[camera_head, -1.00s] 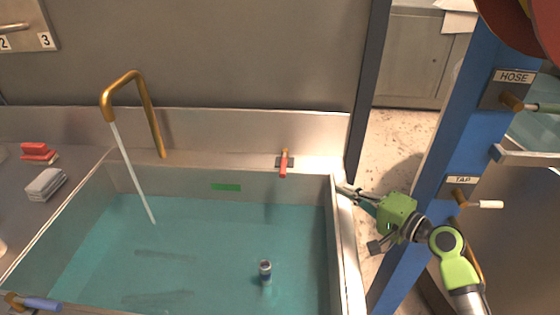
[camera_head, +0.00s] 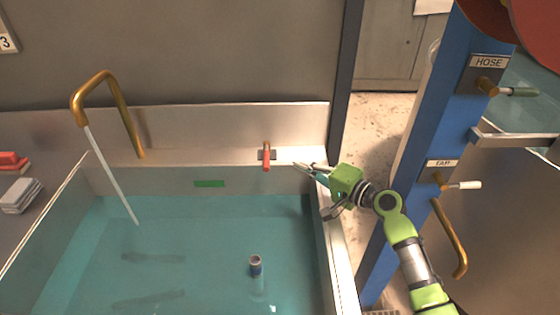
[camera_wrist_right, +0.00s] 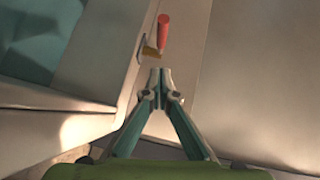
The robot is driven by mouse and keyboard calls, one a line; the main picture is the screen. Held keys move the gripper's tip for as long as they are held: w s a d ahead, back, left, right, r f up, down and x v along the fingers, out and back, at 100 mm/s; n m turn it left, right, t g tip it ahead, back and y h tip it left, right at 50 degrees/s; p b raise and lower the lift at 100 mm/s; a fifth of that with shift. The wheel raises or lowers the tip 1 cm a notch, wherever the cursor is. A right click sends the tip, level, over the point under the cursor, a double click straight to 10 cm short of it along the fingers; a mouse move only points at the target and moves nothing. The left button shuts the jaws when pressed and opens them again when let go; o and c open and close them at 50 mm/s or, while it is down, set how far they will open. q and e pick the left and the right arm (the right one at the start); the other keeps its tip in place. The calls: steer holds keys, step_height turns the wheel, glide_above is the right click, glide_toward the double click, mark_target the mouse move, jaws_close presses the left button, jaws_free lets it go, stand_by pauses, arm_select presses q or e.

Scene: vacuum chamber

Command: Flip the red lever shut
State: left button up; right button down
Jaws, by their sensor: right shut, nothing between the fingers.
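The red lever (camera_head: 266,162) is on a small brass fitting on the back ledge of the basin, right of its middle. Its red handle points down toward the front in the head view. The lever also shows in the right wrist view (camera_wrist_right: 163,32), just beyond my fingertips. My right gripper (camera_head: 298,166) is shut and empty, at the basin's back right corner, to the right of the lever. In the right wrist view its closed fingertips (camera_wrist_right: 160,88) point at the lever's brass base, with a small gap seeming to remain. My left gripper is not in view.
A brass spout (camera_head: 128,110) pours at the left. Sponges (camera_head: 20,195) lie on the left counter. A blue post (camera_head: 425,140) with HOSE and TAP valves stands at the right.

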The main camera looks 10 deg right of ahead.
mark_target(266, 158)
steer(key=w+a+f+p, duration=0.1)
steer(key=w+a, duration=0.2)
steer(key=a, duration=0.2)
steer(key=shift+w+a+f+p, duration=0.15)
steer(key=shift+w+a+p, duration=0.05)
steer(key=shift+a+p, duration=0.15)
